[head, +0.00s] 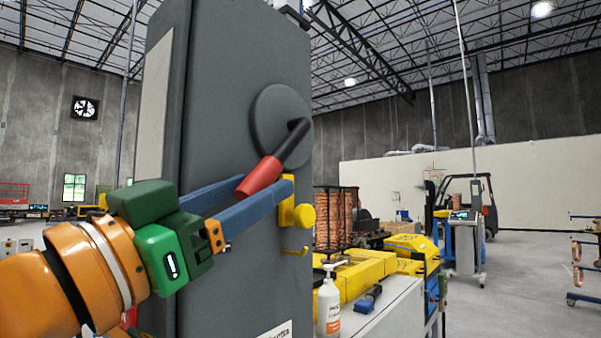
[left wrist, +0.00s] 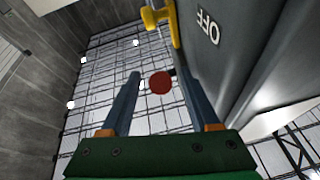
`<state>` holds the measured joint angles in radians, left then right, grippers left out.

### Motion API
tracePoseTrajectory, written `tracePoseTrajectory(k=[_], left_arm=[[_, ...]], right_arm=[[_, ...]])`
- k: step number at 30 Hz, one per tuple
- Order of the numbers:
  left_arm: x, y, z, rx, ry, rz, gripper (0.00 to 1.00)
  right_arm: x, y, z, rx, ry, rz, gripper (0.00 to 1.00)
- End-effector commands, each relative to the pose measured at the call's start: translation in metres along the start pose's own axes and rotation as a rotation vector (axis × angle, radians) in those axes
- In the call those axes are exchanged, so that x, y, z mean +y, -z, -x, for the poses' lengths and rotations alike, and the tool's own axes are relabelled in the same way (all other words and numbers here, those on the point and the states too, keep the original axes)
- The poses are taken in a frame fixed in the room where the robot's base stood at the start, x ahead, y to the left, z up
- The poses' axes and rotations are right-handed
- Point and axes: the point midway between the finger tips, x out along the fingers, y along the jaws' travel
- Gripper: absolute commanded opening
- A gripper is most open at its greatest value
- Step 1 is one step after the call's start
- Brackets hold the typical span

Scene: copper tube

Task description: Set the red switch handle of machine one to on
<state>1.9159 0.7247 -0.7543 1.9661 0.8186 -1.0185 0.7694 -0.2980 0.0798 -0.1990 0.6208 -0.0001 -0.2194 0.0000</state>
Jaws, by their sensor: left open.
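The switch handle has a red grip (head: 261,177) on a black lever, fixed to a round grey disc (head: 277,118) on the side of the tall grey cabinet (head: 215,90). The lever slants down and left from the disc. My left gripper (head: 268,187) is open, its two blue fingers reaching to the red end. In the left wrist view the red end (left wrist: 161,83) shows as a round face between the fingertips, closer to the right finger. Contact cannot be told. An OFF label (left wrist: 207,27) is on the cabinet. My right gripper is not in view.
A yellow latch (head: 303,216) sticks out from the cabinet just beyond the fingertips; it also shows in the left wrist view (left wrist: 154,15). A white bench (head: 385,312) with a pump bottle (head: 328,303) stands to the right. Open floor lies farther right.

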Motion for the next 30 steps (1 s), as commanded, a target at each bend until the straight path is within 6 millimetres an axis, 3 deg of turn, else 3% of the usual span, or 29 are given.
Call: tracePoseTrajectory(k=[3,9,18,20,25,30], left_arm=[[-0.001,0.006,-0.026,-0.005,-0.001,0.001,0.62],[-0.001,0.005,-0.060,-0.003,-0.001,0.002,0.62],[0.000,0.000,-0.065,-0.001,-0.001,0.000,0.62],[0.000,0.000,-0.065,-0.001,-0.001,0.000,0.48],[0.000,0.000,-0.065,-0.001,-0.001,0.000,0.03],[0.000,0.000,-0.065,-0.001,-0.001,0.000,0.00]], right_arm=[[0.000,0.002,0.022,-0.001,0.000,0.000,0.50],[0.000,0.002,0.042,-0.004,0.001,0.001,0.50],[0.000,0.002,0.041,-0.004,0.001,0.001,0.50],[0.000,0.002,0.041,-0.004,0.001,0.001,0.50],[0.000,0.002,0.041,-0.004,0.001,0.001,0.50],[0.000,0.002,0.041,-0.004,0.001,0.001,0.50]])
